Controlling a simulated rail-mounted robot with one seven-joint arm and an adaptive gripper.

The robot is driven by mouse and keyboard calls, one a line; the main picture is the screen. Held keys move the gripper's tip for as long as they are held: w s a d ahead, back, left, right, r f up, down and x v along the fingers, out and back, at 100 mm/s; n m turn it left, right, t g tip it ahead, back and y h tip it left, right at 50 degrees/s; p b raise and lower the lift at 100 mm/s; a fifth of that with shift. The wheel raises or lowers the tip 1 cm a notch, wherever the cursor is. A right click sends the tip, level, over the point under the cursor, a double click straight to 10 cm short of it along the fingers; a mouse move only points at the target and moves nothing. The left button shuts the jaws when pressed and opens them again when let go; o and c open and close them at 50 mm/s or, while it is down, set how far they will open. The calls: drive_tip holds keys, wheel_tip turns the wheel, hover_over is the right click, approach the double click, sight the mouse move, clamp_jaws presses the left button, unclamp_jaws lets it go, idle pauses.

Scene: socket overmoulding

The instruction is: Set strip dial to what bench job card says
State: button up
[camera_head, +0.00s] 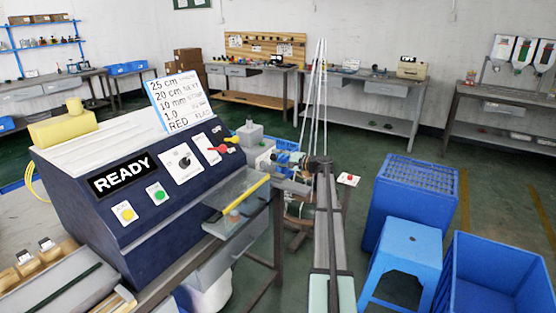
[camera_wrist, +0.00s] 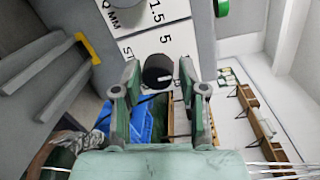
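The job card (camera_head: 178,100) leans on top of the blue machine (camera_head: 110,215). Its lines read 25 cm, 20 cm, 10 mm, 1.0 and RED; the third line's small word looks like STRIP. In the wrist view, a black dial knob (camera_wrist: 157,72) sits on a white plate with "ST" and "5" visible beside it; the rest of the lettering is hidden. The knob has a pale pointer mark toward its lower right. My gripper (camera_wrist: 158,84) is open, its fingers on either side of the knob in the picture, with gaps. Contact is not visible. In the head view, the gripper is hard to make out.
The READY display (camera_head: 120,177), yellow button (camera_head: 125,212) and green button (camera_head: 156,193) are on the machine front. A red knob (camera_head: 217,149) projects from the panel. A clear tray with a yellow bar (camera_head: 247,195) juts forward. Blue crates (camera_head: 412,200) and a stool (camera_head: 405,240) stand right.

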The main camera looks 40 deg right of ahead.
idle(0.3)
drive_tip(key=v, duration=1.2)
